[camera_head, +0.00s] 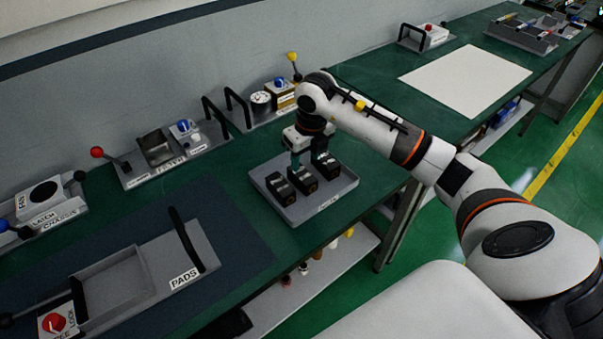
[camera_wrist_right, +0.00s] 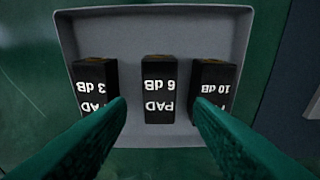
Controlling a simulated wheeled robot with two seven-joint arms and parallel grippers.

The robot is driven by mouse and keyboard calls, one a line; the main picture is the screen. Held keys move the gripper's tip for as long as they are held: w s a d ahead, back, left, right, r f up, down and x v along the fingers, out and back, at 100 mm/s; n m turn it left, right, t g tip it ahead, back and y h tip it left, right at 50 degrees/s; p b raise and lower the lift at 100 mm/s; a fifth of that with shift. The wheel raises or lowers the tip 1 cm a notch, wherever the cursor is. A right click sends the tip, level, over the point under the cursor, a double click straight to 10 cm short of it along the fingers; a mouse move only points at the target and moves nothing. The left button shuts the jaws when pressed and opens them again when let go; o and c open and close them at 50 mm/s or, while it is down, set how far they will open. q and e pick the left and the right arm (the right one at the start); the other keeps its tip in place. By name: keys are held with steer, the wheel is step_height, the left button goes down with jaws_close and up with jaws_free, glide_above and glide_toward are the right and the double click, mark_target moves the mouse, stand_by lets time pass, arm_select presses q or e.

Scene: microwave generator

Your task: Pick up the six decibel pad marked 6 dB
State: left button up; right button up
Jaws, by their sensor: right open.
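The 6 dB pad (camera_wrist_right: 159,92) is a black block with upside-down white lettering in the right wrist view. It stands in the middle of a grey tray (camera_wrist_right: 205,22), between the 3 dB pad (camera_wrist_right: 96,82) on the left and the 10 dB pad (camera_wrist_right: 212,82) on the right. In the head view the middle pad (camera_head: 303,181) is partly under my right gripper (camera_head: 307,162). My right gripper is open and empty, its green fingers apart on either side of the 6 dB pad's line. Contact with the pads cannot be told. My left gripper is not in view.
The tray (camera_head: 335,196) sits near the front edge of the green bench. A grey PADS fixture (camera_head: 190,262) with a black handle is at the lower left. Several instruments with levers and handles line the wall. A white sheet (camera_head: 465,82) lies at the far right.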

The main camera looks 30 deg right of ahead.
mark_target(302, 173)
steer(key=shift+w+f, duration=0.2)
steer(key=shift+f, duration=0.35)
steer(key=shift+w+f, duration=0.15)
steer(key=shift+f, duration=0.35)
step_height(302, 173, down, 3)
steer(key=shift+w+r+p, duration=0.15)
steer(key=shift+r+p, duration=0.05)
steer(key=shift+p, duration=0.95)
step_height(302, 173, down, 2)
steer(key=shift+w+f, duration=0.2)
steer(key=shift+f, duration=0.1)
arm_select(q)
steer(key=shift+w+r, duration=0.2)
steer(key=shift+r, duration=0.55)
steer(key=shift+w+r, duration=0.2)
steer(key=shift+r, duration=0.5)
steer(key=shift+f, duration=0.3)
arm_select(e)
steer(key=shift+f, duration=0.3)
steer(key=c, duration=0.8)
